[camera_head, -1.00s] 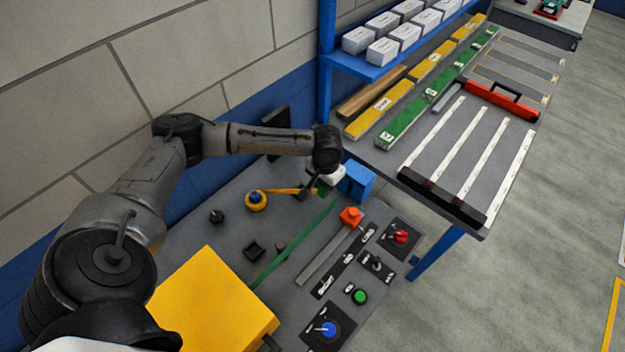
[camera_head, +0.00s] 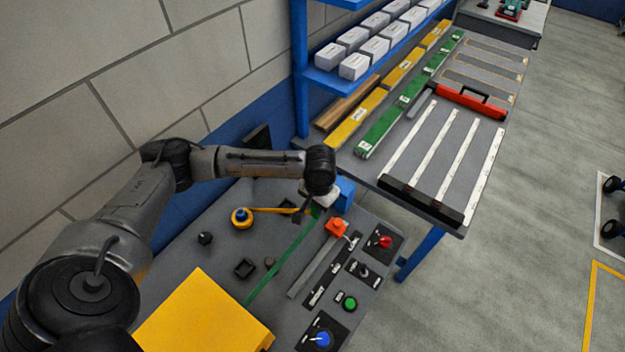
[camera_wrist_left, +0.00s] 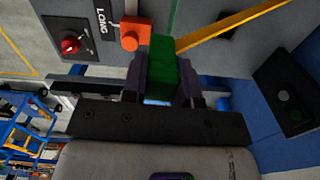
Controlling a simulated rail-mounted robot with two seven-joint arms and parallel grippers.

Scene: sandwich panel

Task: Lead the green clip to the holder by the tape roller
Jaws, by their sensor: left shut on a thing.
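My left gripper (camera_head: 312,206) is over the far right part of the grey panel. In the left wrist view its fingers (camera_wrist_left: 162,82) are shut on the green clip (camera_wrist_left: 162,62), a small green block. In the head view my wrist mostly hides the clip. A yellow tape (camera_head: 277,210) runs from the tape roller (camera_head: 242,217), yellow with a blue top, toward the gripper. It also shows beside the clip in the left wrist view (camera_wrist_left: 232,29). A black square socket (camera_head: 245,268) stands below the roller; I cannot tell whether it is the holder. My right gripper is out of view.
An orange block (camera_head: 336,229) sits on a grey rail right of the green line (camera_head: 279,264). A blue block (camera_head: 344,193) is close behind the gripper. Red, green and blue knobs line the right side. A yellow box (camera_head: 203,317) covers the near left.

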